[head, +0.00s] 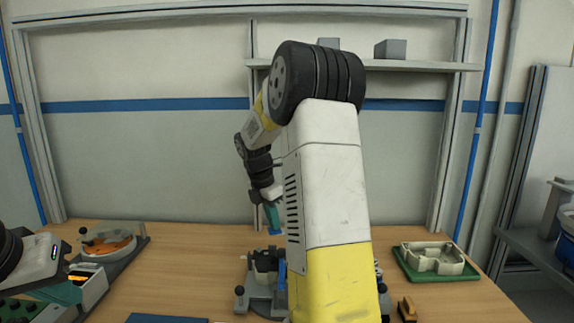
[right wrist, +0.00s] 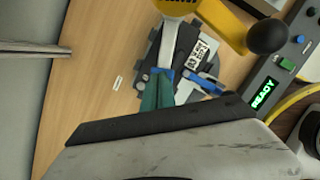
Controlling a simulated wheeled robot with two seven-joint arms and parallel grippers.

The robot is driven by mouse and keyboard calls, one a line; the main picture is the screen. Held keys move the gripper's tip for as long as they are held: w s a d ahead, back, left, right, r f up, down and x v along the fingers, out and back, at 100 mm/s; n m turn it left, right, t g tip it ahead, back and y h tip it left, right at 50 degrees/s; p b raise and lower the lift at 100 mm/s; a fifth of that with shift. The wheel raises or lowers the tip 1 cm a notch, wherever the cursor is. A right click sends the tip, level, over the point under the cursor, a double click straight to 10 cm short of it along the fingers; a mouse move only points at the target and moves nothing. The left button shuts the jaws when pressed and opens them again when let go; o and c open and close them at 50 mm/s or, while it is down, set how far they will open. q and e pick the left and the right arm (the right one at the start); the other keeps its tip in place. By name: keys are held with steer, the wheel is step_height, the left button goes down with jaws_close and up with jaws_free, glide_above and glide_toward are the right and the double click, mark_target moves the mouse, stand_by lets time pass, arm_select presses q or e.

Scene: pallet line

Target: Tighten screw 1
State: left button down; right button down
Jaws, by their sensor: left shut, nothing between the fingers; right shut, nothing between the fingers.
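The screw 1 cannot be made out in either view. A grey fixture (head: 262,296) with a dark part and a blue clamp stands mid-bench, partly hidden behind my right arm. It also shows in the right wrist view with a printed label (right wrist: 197,54) and a blue clamp (right wrist: 203,82). My right gripper (head: 273,226), with teal fingers and blue tips, is shut and empty, pointing down above the fixture. Its fingers (right wrist: 160,82) also show in the right wrist view, in front of the fixture. My left gripper (head: 68,292) is shut and empty at the lower left, partly visible.
An orange round part (head: 108,246) sits on a grey holder at the left. A green tray (head: 458,275) holds a beige housing (head: 430,255) at the right. A small brown block (head: 407,308) and a blue mat (head: 165,319) lie near the front. A panel reads READY (right wrist: 264,93).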

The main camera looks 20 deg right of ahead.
steer(key=shift+s+f, duration=0.1)
steer(key=shift+f, duration=1.35)
stand_by(1.7)
steer(key=shift+r, duration=0.25)
stand_by(2.0)
steer(key=shift+r, duration=4.55)
steer(key=s+a+r+m+t+y, duration=0.1)
steer(key=s+a+m, duration=0.3)
steer(key=s+m, duration=0.2)
steer(key=s+a+r+m+t+y, duration=0.1)
steer(key=s+a+m, duration=0.4)
steer(key=s, duration=0.6)
steer(key=s+a+m+t+y, duration=0.3)
steer(key=s+a+m, duration=0.2)
steer(key=s+m, duration=0.3)
steer(key=shift+s+r+m, duration=0.25)
steer(key=shift+r+m, duration=0.15)
steer(key=shift+m, duration=0.3)
